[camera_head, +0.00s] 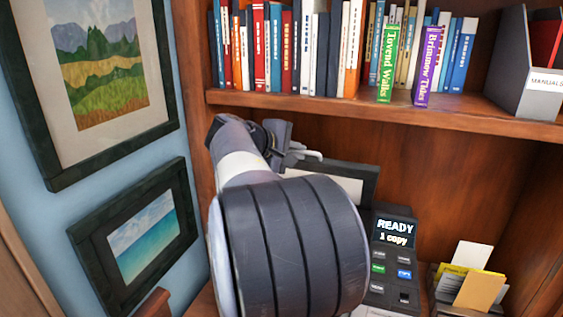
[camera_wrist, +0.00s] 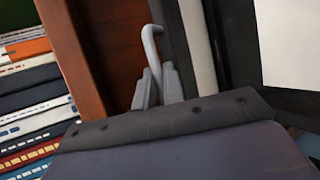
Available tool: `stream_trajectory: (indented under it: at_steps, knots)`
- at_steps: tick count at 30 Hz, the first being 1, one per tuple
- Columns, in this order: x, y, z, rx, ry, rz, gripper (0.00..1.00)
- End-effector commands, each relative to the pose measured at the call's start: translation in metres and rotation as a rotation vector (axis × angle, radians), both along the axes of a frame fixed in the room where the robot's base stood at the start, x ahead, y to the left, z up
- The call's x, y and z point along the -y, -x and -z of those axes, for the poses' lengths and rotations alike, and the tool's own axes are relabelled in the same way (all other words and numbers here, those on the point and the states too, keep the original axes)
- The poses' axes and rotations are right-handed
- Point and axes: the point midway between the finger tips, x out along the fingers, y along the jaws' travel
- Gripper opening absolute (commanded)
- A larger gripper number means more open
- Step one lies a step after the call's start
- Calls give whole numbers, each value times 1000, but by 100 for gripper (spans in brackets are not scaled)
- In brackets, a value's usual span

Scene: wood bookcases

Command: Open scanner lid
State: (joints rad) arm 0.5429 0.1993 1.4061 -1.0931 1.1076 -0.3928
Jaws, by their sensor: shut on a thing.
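The scanner's control panel (camera_head: 393,250) shows "READY 1 copy" in the head view. Behind it, a dark-framed lid (camera_head: 372,176) with a pale inner face stands raised against the bookcase back. My arm hides much of the lid and most of the scanner body. My gripper (camera_head: 300,153) is at the lid's upper left. In the wrist view, my gripper (camera_wrist: 157,88) is shut on a thin grey curved handle (camera_wrist: 150,42), whose bent end sticks out past the fingertips. Where the handle joins the lid is not clear.
A shelf (camera_head: 380,110) with a row of books runs above the gripper, and a manuals box (camera_head: 525,75) stands at its right. A card holder (camera_head: 470,285) is right of the panel. Framed pictures (camera_head: 135,245) hang on the left wall.

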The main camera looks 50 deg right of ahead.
Motion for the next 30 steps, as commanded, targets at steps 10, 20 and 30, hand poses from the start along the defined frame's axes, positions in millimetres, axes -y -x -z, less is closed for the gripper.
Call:
stream_trajectory:
  at_steps: [10, 20, 30]
  knots:
    - [26, -10, -15, -7, -8, -2, 0]
    - [28, -11, -14, -8, -10, -2, 0]
    - [27, -10, -12, -9, -13, -1, 28]
